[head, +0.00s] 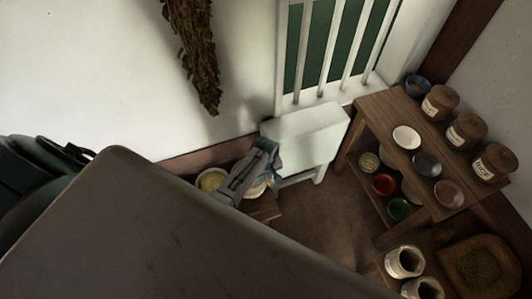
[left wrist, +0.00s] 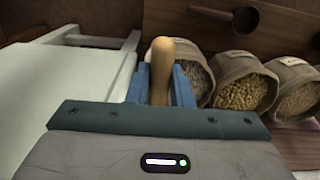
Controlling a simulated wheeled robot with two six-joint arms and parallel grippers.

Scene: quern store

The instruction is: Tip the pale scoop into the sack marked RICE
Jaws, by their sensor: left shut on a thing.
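My left gripper (head: 268,172) is over the sacks beside the white table in the head view. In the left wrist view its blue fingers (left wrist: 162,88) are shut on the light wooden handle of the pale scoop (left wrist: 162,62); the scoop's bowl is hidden. Three open sacks stand in a row behind the fingers: a left sack of pale grain (left wrist: 196,68), a middle sack of yellow grain (left wrist: 240,92) and a right sack of brownish grain (left wrist: 298,98). Their labels are too small to read, so I cannot tell which is RICE. My right gripper is out of view.
A white table (head: 312,128) stands close beside the gripper. At right, a wooden shelf (head: 376,125) bears bowls and labelled jars (head: 466,130). Two more sacks (head: 405,262) and a wooden tray (head: 448,258) stand at lower right. The brown floor (head: 325,220) between is clear.

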